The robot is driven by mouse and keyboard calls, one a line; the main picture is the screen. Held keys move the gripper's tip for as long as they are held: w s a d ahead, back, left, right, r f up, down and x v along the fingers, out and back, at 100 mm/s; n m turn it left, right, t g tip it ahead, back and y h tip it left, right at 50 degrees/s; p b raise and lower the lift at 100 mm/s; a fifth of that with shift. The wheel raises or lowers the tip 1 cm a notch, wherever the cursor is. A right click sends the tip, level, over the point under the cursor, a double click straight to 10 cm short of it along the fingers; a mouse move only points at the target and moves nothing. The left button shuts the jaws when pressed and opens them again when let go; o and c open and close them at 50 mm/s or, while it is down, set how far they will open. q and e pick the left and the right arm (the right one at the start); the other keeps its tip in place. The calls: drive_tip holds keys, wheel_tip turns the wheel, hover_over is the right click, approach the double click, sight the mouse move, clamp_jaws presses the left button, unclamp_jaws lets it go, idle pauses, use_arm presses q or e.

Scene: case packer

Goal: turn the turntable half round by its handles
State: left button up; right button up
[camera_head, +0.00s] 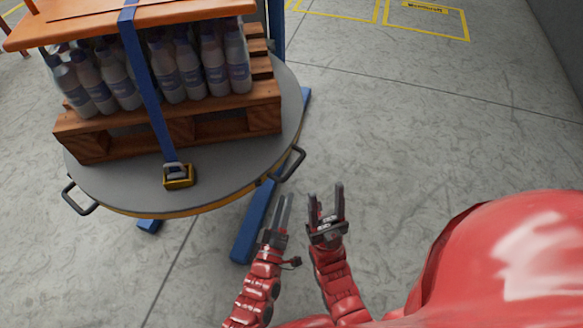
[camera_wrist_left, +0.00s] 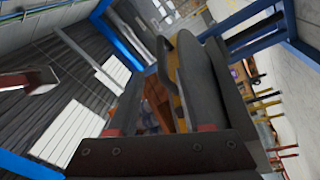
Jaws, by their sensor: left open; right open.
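The turntable (camera_head: 225,168) is a round grey disc with a yellow edge, at the upper left of the head view. One black loop handle (camera_head: 296,166) sticks out at its right front rim, another (camera_head: 72,205) at its left front rim. My left gripper (camera_head: 284,202) is open and empty, a little below the right handle in the picture and apart from it. My right gripper (camera_head: 326,193) is open and empty, just right of the left one. In the left wrist view the two fingers (camera_wrist_left: 165,95) stand apart; a dark curved bar shows near them, and I cannot tell its distance.
A wooden pallet (camera_head: 95,143) with several bottles (camera_head: 215,65) under an orange board (camera_head: 200,10) stands on the turntable. A blue strap (camera_head: 150,95) runs down to a yellow buckle (camera_head: 179,182). Blue floor legs (camera_head: 252,222) stick out below. Floor to the right is clear.

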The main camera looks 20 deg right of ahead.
sight(294, 166)
use_arm(q)
drive_tip(key=x, duration=1.1)
drive_tip(key=shift+f+b, duration=0.1)
drive_tip(key=shift+b, duration=0.3)
clamp_jaws()
idle(0.7)
